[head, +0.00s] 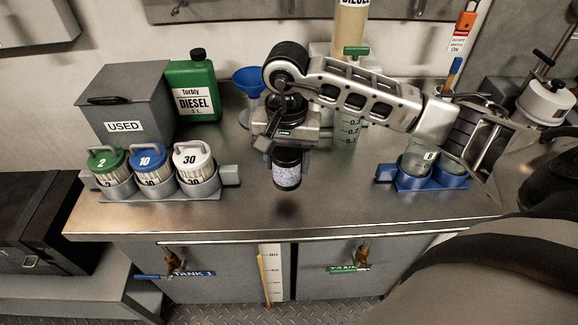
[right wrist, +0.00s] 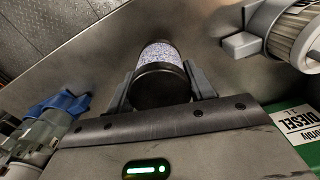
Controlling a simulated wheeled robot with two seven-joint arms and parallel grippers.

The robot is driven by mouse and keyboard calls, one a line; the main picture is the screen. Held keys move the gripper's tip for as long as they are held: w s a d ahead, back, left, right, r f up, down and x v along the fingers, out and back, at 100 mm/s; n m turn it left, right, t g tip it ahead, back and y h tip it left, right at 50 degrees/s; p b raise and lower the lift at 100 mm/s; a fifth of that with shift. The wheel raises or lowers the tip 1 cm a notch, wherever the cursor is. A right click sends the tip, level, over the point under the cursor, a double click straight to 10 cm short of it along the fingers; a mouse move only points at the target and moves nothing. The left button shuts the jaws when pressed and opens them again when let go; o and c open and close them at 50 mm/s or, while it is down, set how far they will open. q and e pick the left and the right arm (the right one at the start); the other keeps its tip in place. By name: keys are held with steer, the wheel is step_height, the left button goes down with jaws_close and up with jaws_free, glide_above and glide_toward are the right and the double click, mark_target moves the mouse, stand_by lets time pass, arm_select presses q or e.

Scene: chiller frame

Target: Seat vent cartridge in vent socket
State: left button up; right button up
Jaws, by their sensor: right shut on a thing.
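The vent cartridge (head: 287,174) is a dark cylinder with a clear band of pale violet-white grains. It also shows in the right wrist view (right wrist: 160,60), with its black end towards the camera. My right gripper (head: 287,153) is shut on it, one finger on each side, and holds it roughly upright near the middle of the steel counter. A dark shadow lies just under the cartridge, which seems a little above the counter. My left gripper is not in view. I cannot make out a vent socket in either view.
A rack (head: 224,174) with three numbered filters stands left, before the grey USED box (head: 142,113) and green diesel can (head: 194,88). A blue funnel (head: 249,80) and tall cylinder (head: 349,35) stand behind. A blue holder (head: 405,181) with jars stands right. The front-centre counter is clear.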

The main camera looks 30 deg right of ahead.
mark_target(289, 171)
steer(key=shift+w+d+f, duration=0.3)
steer(key=shift+d+f, duration=0.05)
steer(key=shift+f, duration=0.15)
steer(key=f, duration=0.1)
steer(key=f+p, duration=0.1)
steer(key=f, duration=0.1)
steer(key=shift+w+d+f, duration=0.1)
steer(key=shift+w+d, duration=0.1)
steer(key=shift+f, duration=0.3)
steer(key=shift+f, duration=0.2)
steer(key=o, duration=1.1)
steer(key=shift+o, duration=0.2)
steer(key=shift+r, duration=0.1)
